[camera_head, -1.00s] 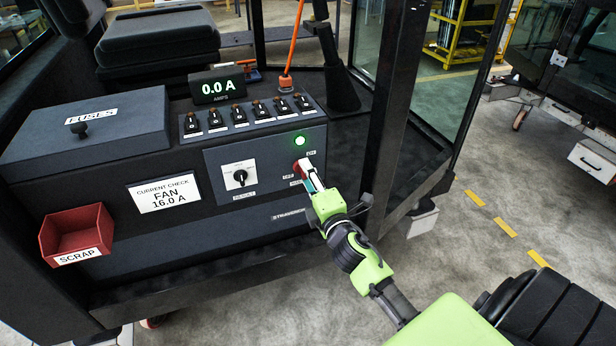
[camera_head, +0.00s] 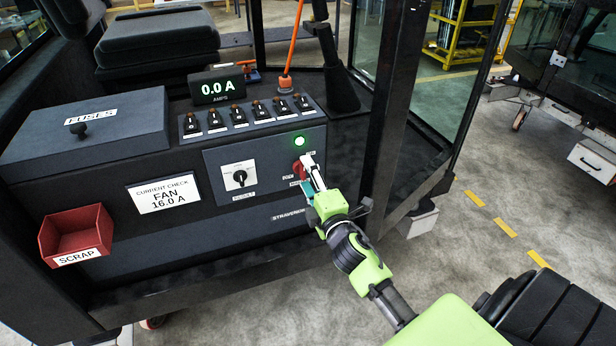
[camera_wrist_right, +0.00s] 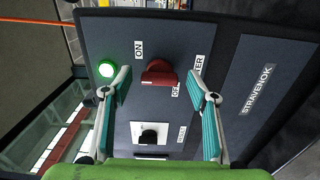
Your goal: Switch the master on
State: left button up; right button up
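The red master switch (camera_head: 298,168) is a rotary knob on the right of the grey front panel (camera_head: 262,160). In the wrist view the knob (camera_wrist_right: 160,73) has an ON label above left and a partly hidden OFF label at its right; I cannot tell its exact setting. A green lamp (camera_head: 299,141) above it is lit. My right gripper (camera_wrist_right: 160,80) is open, a finger on each side of the knob with clear gaps. In the head view my right gripper (camera_head: 312,178) is just in front of the panel, partly covering the switch. My left gripper is out of view.
A black selector knob (camera_head: 240,177) is left of the switch. A row of toggles (camera_head: 246,115) and a display reading 0.0 A (camera_head: 217,88) stand above. A red scrap bin (camera_head: 76,234) and a fuses box (camera_head: 85,135) are at the left. A dark cab post (camera_head: 395,110) rises at right.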

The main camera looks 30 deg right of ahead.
jog(key=v, duration=1.2)
jog(key=shift+f, duration=0.1)
dwell(0.4)
